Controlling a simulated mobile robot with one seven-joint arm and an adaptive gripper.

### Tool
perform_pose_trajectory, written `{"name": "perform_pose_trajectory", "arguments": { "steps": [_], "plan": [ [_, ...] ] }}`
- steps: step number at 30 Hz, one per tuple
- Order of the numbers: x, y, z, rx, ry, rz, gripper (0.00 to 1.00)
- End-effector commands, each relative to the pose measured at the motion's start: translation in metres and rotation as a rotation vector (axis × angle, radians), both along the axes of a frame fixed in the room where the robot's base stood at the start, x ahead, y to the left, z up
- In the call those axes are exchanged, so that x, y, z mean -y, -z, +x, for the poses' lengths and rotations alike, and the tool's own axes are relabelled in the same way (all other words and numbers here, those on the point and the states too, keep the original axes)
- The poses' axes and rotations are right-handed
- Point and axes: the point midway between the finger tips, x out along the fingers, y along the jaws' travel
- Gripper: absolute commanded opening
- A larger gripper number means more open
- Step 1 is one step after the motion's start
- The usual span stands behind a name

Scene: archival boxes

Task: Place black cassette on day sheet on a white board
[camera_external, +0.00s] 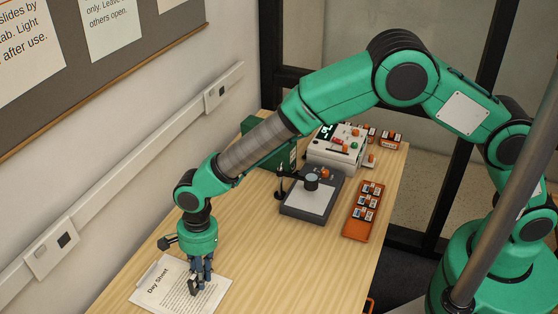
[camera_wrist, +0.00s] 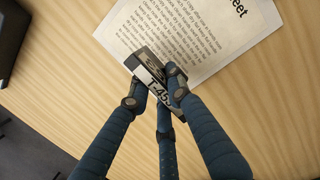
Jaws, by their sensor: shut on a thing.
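A white Day Sheet (camera_external: 214,284) with printed text lies at the near left end of the wooden table; it also shows at the top of the wrist view (camera_wrist: 200,35). A pale edge shows beside its upper left corner, but I cannot clearly tell a board from the sheet. My gripper (camera_external: 199,284), with several dark blue fingers, is shut on the black cassette (camera_external: 193,287).
Farther back stand a black-based device with a pale plate (camera_external: 308,200), a white machine with a display (camera_external: 340,150) and a green box (camera_external: 255,130). An orange tray (camera_external: 356,228) holds several small labelled cassettes. The wall (camera_external: 110,180) borders the table's left. Bare tabletop (camera_external: 285,265) lies right of the sheet.

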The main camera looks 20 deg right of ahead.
Motion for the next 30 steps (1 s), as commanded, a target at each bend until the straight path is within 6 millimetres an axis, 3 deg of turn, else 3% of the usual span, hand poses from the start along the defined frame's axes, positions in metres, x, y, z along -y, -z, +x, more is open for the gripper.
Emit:
{"name": "perform_pose_trajectory", "arguments": {
  "steps": [5, 14, 28, 29, 30],
  "plan": [
    [0.000, 0.006, 0.000, -0.001, 0.000, -0.001, 0.00],
    [0.000, 0.034, 0.000, 0.000, 0.000, 0.000, 0.00],
    [0.000, 0.038, 0.000, -0.001, 0.000, -0.001, 0.00],
    [0.000, 0.038, 0.000, 0.000, 0.000, 0.000, 0.24],
    [0.000, 0.038, 0.000, 0.000, 0.000, 0.000, 0.32]
  ]
}}
